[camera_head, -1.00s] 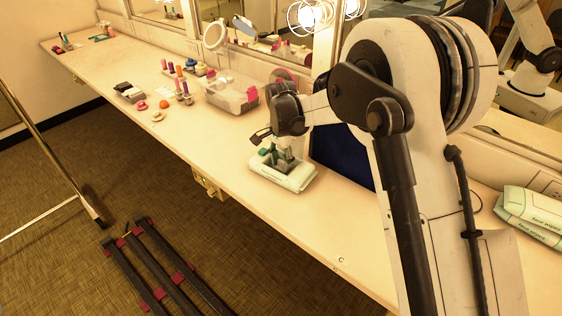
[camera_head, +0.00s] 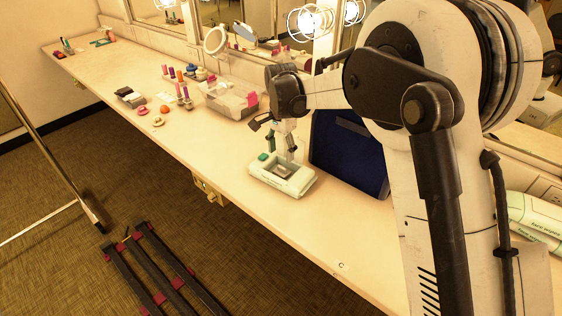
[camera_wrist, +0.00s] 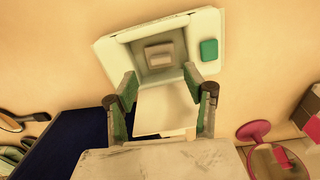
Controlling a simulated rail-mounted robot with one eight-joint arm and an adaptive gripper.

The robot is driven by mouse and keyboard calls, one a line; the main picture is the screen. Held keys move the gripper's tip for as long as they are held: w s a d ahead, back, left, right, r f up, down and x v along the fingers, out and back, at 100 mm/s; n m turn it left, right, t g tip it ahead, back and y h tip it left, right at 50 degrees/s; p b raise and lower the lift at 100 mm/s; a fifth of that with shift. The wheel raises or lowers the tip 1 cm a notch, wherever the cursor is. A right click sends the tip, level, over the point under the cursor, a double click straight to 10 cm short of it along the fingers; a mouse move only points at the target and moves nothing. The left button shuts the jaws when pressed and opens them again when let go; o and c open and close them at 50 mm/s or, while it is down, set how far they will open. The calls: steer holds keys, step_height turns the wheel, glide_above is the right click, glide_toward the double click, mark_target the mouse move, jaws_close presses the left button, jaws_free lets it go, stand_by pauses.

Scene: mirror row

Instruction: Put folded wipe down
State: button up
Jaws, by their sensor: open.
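A white box like a shallow tray (camera_head: 300,183) sits on the counter, with a green block (camera_head: 263,157) at one end. A small greyish square piece (camera_head: 283,172) lies in its recess; it also shows in the wrist view (camera_wrist: 159,54). It looks like the folded wipe, though I cannot be sure. My gripper (camera_head: 281,147) is open just above and behind the box, pointing down. In the wrist view its green-padded fingers (camera_wrist: 162,92) are spread apart. A flat white surface (camera_wrist: 165,108) shows between them; I cannot tell what it belongs to.
A dark blue bin (camera_head: 345,150) stands close right of my gripper. A clear organizer (camera_head: 228,100), several bottles and a round mirror (camera_head: 215,40) stand farther left. Wipe packs (camera_head: 535,212) lie at the right. The counter in front of the box is narrow but clear.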

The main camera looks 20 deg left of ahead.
mark_target(281, 168)
step_height(281, 168, up, 5)
steer(key=shift+r, duration=0.1)
stand_by(0.3)
steer(key=s+d+r+n+t, duration=0.1)
steer(key=s+d+r, duration=0.2)
steer(key=d+r, duration=0.35)
steer(key=s+d+r+t+y, duration=0.1)
steer(key=s+d+r, duration=0.25)
steer(key=d, duration=0.65)
steer(key=s+d+r+n+t, duration=0.1)
steer(key=s+d+r, duration=0.3)
steer(key=d, duration=0.4)
steer(key=s+d+f+n+t+h, duration=0.1)
steer(key=s+d+f+t, duration=0.3)
steer(key=s+d, duration=1.2)
steer(key=s+n, duration=0.1)
steer(key=s, duration=0.2)
steer(key=shift+s+d+f+n, duration=0.15)
steer(key=shift+s+d+n, duration=0.15)
steer(key=shift+d, duration=0.1)
